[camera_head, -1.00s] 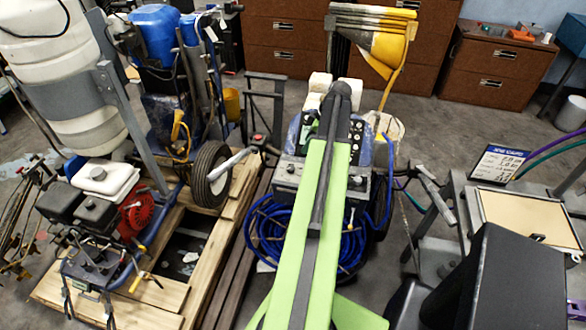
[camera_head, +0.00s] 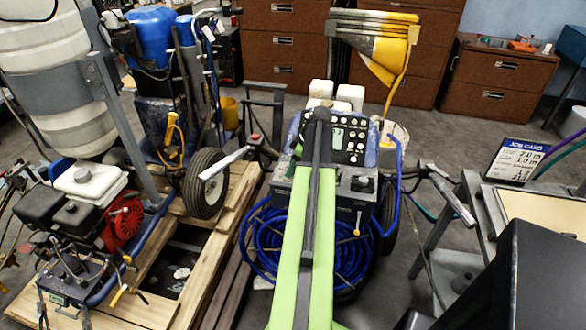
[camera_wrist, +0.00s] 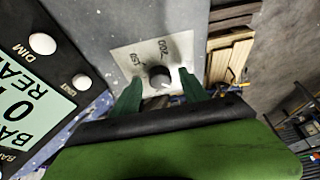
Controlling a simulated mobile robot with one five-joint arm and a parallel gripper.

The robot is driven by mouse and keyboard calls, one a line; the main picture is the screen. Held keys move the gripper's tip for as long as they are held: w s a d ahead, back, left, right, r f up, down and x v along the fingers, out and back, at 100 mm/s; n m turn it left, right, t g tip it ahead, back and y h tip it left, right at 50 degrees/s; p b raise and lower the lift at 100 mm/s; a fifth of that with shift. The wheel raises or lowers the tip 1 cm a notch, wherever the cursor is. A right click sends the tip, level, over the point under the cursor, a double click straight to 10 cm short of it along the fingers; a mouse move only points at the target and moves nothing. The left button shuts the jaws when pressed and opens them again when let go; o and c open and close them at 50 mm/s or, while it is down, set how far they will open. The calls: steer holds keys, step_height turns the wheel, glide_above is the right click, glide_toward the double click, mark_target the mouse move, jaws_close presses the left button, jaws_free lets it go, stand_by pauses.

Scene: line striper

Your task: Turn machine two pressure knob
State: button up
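In the wrist view, a small dark round knob (camera_wrist: 159,76) sits on a pale label plate with upside-down numbers, on a grey panel. My gripper (camera_wrist: 160,82) is open, with one green finger on each side of the knob. I cannot tell whether the fingers touch it. In the head view, my green arm reaches over a machine with a black control panel (camera_head: 347,138) and a coiled blue hose (camera_head: 262,240). A dark knob (camera_head: 364,184) shows on its grey box, right of my arm. The arm hides my gripper there.
A display panel (camera_wrist: 35,95) with white buttons lies left of the knob. Another machine with a white tank and red engine (camera_head: 124,221) stands on a wooden pallet (camera_head: 228,205) at left. A job card sign (camera_head: 515,160) and a black box (camera_head: 540,275) are at right.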

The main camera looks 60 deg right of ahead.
jaws_close()
steer(key=shift+d, duration=0.2)
steer(key=shift+a, duration=0.15)
steer(key=shift+a+m, duration=0.1)
steer(key=shift+m, duration=0.3)
steer(key=shift+s+m+h, duration=0.1)
steer(key=shift+m+h, duration=0.2)
steer(key=m, duration=0.1)
steer(key=m+h, duration=0.1)
steer(key=m, duration=0.2)
steer(key=shift+a+h, duration=0.25)
steer(key=shift+h, duration=0.05)
steer(key=m+h, duration=0.1)
steer(key=m, duration=0.2)
steer(key=m+g+h, duration=0.1)
steer(key=m, duration=0.2)
steer(key=shift+a+m, duration=0.15)
steer(key=shift+m, duration=0.15)
